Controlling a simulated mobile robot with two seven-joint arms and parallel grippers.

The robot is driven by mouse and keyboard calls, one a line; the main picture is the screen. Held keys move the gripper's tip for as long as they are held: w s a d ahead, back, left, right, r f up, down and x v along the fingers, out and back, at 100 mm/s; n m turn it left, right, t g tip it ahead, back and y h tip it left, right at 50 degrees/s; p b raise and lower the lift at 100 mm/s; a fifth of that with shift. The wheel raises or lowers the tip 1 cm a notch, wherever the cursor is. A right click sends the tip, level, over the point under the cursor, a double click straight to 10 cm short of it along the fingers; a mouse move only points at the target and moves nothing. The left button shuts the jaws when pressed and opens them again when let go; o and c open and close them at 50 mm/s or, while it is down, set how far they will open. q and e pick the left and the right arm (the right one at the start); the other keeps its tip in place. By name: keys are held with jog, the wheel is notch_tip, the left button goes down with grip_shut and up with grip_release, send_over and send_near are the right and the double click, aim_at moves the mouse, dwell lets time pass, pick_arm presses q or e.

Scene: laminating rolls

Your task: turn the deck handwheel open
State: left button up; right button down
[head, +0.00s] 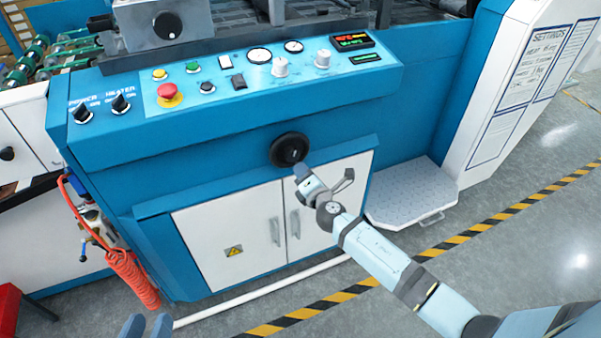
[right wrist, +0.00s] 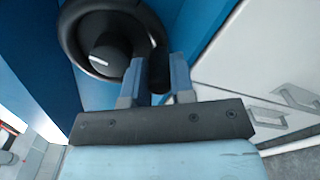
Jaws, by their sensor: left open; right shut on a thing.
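The deck handwheel (head: 289,148) is a round black wheel on the blue front panel, above the white cabinet doors. The fingers hide part of the rim. My left gripper (head: 147,326) is open and empty at the bottom edge of the head view, far from the wheel.
The control panel (head: 240,76) with its red emergency button (head: 169,93) is above the wheel. White cabinet doors (head: 235,235) with handles are below. A grey step plate (head: 412,192) is to the right. A coiled orange hose (head: 130,275) hangs at the left.

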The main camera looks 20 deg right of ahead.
jog(key=shift+w+d+r+n, duration=0.1)
jog(key=shift+d+r+n, duration=0.15)
jog(key=shift+n, duration=0.25)
jog(key=c, duration=1.2)
grip_release()
jog(key=shift+c, duration=0.2)
jog(key=shift+f, duration=0.1)
